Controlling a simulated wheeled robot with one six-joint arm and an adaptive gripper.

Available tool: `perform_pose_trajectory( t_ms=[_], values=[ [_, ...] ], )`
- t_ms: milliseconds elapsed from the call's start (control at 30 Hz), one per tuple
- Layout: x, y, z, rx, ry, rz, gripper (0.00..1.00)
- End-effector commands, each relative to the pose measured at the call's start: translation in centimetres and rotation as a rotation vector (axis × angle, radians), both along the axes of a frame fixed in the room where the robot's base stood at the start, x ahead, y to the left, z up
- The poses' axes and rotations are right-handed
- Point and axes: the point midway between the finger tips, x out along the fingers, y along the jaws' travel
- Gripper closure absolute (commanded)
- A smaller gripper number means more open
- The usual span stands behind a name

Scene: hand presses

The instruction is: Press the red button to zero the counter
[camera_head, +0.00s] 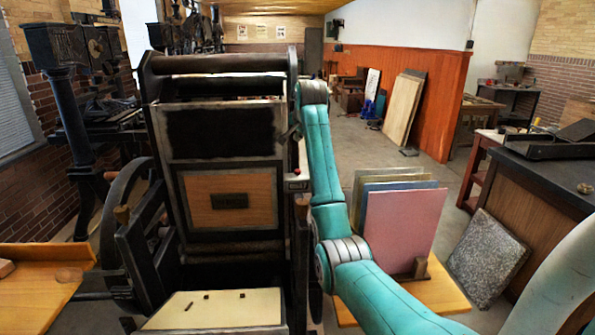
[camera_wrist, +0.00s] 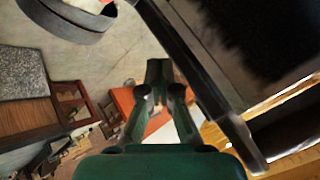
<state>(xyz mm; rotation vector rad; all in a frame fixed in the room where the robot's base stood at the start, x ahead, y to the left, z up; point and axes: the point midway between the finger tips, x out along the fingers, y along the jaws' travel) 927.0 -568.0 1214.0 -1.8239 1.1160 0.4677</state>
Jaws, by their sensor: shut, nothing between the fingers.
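The counter (camera_head: 297,185) is a small dark box with pale digits on the right side of the black hand press (camera_head: 222,146), in the head view. A small reddish spot just above it looks like the red button (camera_head: 298,172), but it is too small to be sure. My teal arm rises just right of the counter. My gripper (camera_wrist: 158,75) shows in the wrist view with its fingers together and nothing between them. A dark bar of the press lies close to its right there. I cannot make out the button or counter in the wrist view.
Coloured boards (camera_head: 400,225) stand on a low wooden surface right of the press, behind my arm. A dark-topped bench (camera_head: 545,175) stands at the right, with a speckled slab (camera_head: 487,258) leaning by it. A wooden table (camera_head: 40,285) is at the left. Open floor lies behind.

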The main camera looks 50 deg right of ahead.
Motion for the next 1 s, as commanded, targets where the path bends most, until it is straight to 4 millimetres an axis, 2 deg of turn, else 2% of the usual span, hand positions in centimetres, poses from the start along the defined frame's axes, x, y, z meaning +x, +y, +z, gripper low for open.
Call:
perform_pose_trajectory(
  t_ms=[167,700,1000],
  values=[
    [0.0,0.0,-1.2,0.001,0.001,0.0,1.0],
    [0.0,0.0,-7.4,0.001,0.001,0.0,1.0],
    [0.0,0.0,-8.7,0.0,0.0,0.0,1.0]
  ],
)
